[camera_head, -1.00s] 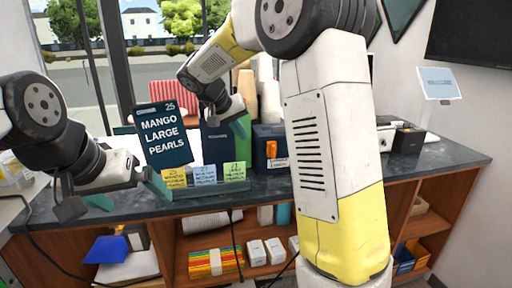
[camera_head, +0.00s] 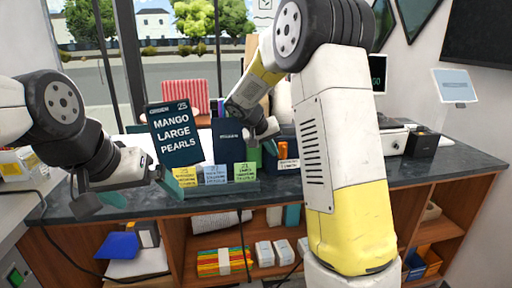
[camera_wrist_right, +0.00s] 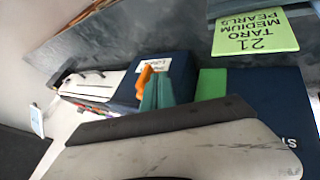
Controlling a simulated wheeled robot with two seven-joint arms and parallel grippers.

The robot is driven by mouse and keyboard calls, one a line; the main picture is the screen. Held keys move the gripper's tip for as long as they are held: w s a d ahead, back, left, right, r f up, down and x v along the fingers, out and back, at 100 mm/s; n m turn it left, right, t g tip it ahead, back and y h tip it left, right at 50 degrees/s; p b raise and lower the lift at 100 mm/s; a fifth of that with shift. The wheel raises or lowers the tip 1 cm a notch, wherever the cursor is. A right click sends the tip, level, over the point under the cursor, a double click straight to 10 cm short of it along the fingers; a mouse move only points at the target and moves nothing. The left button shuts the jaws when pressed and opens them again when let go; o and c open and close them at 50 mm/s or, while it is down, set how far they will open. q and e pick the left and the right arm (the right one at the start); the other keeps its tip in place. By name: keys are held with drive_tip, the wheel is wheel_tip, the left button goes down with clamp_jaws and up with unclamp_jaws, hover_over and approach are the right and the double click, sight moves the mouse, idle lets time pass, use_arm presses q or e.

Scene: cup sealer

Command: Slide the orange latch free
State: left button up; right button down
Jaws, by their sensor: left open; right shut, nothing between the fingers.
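The orange latch (camera_head: 283,150) is a small upright piece on the front of a dark navy box (camera_head: 290,168) on the counter. In the right wrist view the latch (camera_wrist_right: 145,80) stands beside a white label. My right gripper's teal fingertips (camera_wrist_right: 158,92) are shut and empty, right beside the latch; I cannot tell whether they touch it. In the head view the right wrist is just left of the latch, and its fingertips are not clear. My left gripper (camera_head: 142,192) is open and empty at the counter's front edge, left of the sign and apart from the box.
A "Mango Large Pearls" sign (camera_head: 175,134) and several small label cards (camera_head: 215,174) stand left of the box. A green panel (camera_wrist_right: 211,84) is close to my right fingertips. A black device (camera_head: 422,144) is on the counter's right. Shelves are below.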

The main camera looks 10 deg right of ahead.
drive_tip(key=shift+w+d, duration=0.1)
drive_tip(key=shift+d, duration=0.5)
drive_tip(key=shift+d, duration=2.6)
